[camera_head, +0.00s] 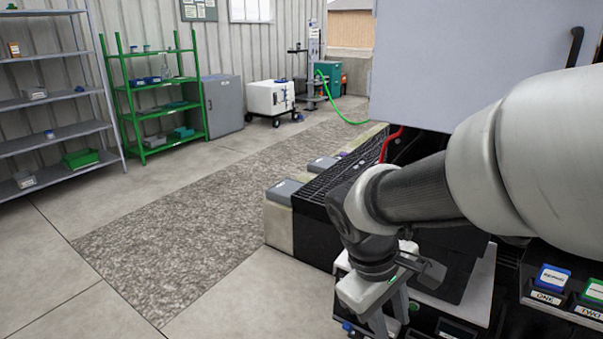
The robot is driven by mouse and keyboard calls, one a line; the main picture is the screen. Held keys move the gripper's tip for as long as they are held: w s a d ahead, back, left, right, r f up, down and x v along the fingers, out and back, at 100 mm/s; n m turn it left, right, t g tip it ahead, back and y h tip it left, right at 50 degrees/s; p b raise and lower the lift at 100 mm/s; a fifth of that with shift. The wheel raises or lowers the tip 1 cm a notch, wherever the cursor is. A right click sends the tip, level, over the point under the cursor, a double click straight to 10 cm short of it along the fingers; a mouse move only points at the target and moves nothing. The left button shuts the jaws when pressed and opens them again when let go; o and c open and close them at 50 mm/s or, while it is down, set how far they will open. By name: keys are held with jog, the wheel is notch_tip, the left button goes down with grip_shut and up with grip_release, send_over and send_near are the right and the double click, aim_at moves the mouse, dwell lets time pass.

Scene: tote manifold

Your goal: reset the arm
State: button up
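My arm (430,190) reaches in from the right edge, bends at a dark wrist and points down. My gripper (388,322) is at the lower middle of the view, in front of a black and white unit. Its pale body shows, but its fingertips are not clear, so I cannot tell whether it is open or shut. I see nothing clearly held in it.
A large grey panel (465,60) and dark grating (330,183) lie close behind the arm. Labelled blocks, one blue (552,277), sit at lower right. A green shelf (150,95), grey shelving (55,90) and white cart (270,98) stand further back. Left floor is clear.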

jog(key=s+r+m+t+y+p, duration=0.1)
jog(key=s+r+m+t+p, duration=0.1)
jog(key=r+p, duration=0.6)
jog(key=s+r+m+t+y+p, duration=0.2)
jog(key=r+m+p, duration=0.3)
jog(key=r, duration=1.3)
jog(key=s+a+p, duration=0.1)
jog(key=p, duration=0.2)
jog(key=shift+s+t+y+p, duration=0.2)
jog(key=shift+t+y+p, duration=0.1)
jog(key=shift+t+p, duration=0.1)
